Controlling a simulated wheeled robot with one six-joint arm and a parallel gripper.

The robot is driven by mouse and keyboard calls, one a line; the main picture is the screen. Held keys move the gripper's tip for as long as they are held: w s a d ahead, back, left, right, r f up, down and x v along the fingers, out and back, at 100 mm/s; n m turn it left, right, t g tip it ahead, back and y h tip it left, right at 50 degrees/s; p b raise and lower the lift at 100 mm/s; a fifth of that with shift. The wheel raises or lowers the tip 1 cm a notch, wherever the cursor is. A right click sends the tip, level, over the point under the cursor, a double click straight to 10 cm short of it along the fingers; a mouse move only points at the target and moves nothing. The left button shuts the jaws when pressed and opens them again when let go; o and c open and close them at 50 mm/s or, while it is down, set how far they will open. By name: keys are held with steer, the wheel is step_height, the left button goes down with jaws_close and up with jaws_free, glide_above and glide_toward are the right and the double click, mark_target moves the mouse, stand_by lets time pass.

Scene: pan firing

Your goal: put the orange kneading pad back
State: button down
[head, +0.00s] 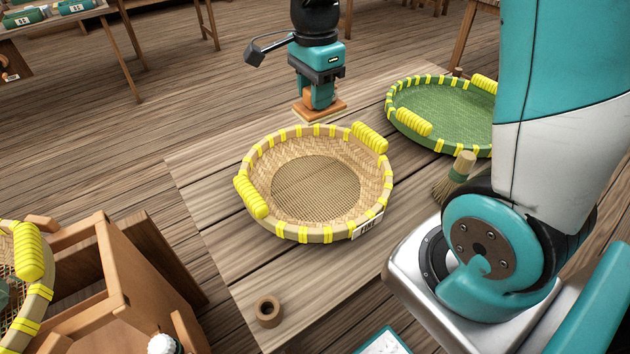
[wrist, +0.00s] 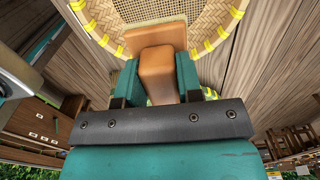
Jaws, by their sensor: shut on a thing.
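The orange kneading pad (head: 331,107) is a flat block with a raised grip. My gripper (head: 317,97) is shut on its grip. In the head view the pad is at the table's far edge, just behind the tan basket; whether it touches the table I cannot tell. In the wrist view the pad (wrist: 157,38) lies between the teal fingers of my gripper (wrist: 160,82), its flat part overlapping the view of the basket. The fingers hide part of the grip.
A tan woven basket (head: 255,170) with yellow handles sits mid-table. A green basket (head: 455,108) stands at the back right, a brush (head: 455,180) near it. A small brown ring (head: 268,311) lies at the front. A wooden stand (head: 85,290) is at the left. The table's left side is clear.

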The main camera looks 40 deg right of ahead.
step_height(320, 180, down, 19)
steer(key=shift+f, duration=0.2)
stand_by(0.3)
steer(key=shift+f, duration=0.15)
steer(key=c, duration=0.8)
jaws_free()
